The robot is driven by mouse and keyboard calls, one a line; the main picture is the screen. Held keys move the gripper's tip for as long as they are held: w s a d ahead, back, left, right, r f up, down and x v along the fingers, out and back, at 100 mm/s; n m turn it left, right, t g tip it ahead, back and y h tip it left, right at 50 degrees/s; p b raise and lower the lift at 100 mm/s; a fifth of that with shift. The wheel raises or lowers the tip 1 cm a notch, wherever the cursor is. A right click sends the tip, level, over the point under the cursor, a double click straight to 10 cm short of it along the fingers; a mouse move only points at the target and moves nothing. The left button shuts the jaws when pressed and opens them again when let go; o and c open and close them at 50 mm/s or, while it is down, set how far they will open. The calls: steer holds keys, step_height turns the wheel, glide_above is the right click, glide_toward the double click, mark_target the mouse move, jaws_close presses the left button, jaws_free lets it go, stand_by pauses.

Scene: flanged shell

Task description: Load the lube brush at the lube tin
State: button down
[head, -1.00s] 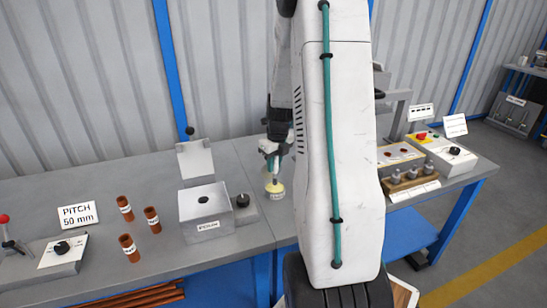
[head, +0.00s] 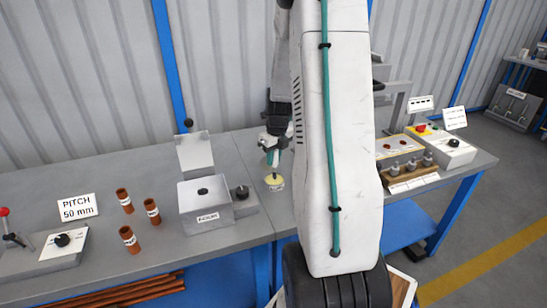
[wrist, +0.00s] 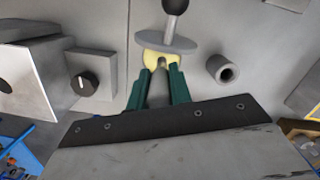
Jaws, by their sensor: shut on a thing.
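In the wrist view the green fingers (wrist: 160,75) are closed on the lube brush (wrist: 165,42), which shows a grey disc and a dark round knob.
A grey box with a raised lid (head: 207,205) and a dark knob stands left of the tin. Brown tubes (head: 129,240) and a pitch sign (head: 77,207) are further left. A control box (head: 447,152) is at the right.

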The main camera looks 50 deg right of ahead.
steer(key=shift+f, duration=0.55)
stand_by(1.1)
steer(key=shift+r, duration=3.55)
